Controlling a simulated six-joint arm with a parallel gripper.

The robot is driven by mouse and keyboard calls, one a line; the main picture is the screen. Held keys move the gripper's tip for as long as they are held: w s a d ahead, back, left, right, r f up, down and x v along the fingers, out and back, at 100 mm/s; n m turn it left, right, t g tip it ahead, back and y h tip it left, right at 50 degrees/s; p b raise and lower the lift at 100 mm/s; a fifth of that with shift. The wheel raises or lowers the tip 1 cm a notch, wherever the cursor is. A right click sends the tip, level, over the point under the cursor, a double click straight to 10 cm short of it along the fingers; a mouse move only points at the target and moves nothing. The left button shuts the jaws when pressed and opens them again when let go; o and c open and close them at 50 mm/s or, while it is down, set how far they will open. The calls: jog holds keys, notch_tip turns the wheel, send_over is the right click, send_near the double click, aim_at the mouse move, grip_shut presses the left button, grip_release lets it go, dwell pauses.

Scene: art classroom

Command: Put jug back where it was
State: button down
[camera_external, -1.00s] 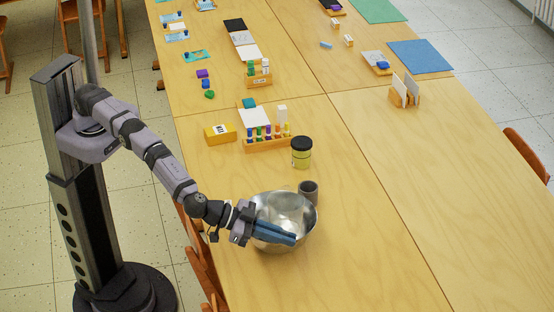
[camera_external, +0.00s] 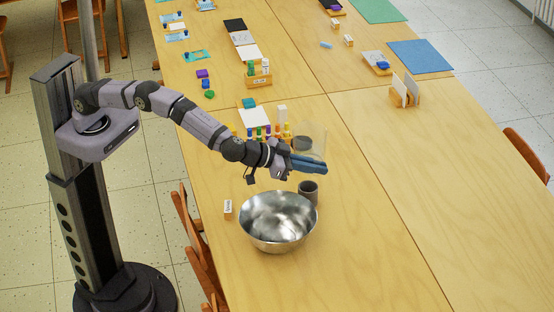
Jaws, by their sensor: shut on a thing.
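A clear, see-through jug (camera_external: 318,138) is in the grasp of my gripper (camera_external: 311,165), in the middle of the view. The blue fingers are shut on its lower part. The jug looks upright and appears raised above the table, beyond the metal bowl (camera_external: 277,238); its exact height is hard to tell. The bowl stands on the near table and looks empty. A dark-lidded jar shows through or just behind the jug.
A small white labelled block (camera_external: 228,208) is left of the bowl. A wooden rack (camera_external: 268,144) with coloured tubes is behind my arm.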

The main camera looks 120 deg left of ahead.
jog(key=s+a+f+n+g+y, duration=0.15)
jog(key=s+a+f, duration=0.25)
jog(key=s+a, duration=0.55)
jog(key=s+a+f+n+g+y, duration=0.1)
jog(key=s+f, duration=0.2)
jog(key=s, duration=0.4)
jog(key=s+a+f+n+g+y, duration=0.1)
jog(key=s+f+n+g, duration=0.1)
jog(key=s+f, duration=0.2)
jog(key=s, duration=0.2)
jog(key=shift+s+a+f, duration=0.25)
jog(key=shift+s+a, duration=0.1)
jog(key=shift+n, duration=0.35)
jog(key=shift+f+p, duration=1.05)
jog(key=shift+f, duration=3.95)
jog(key=shift+f, duration=0.15)
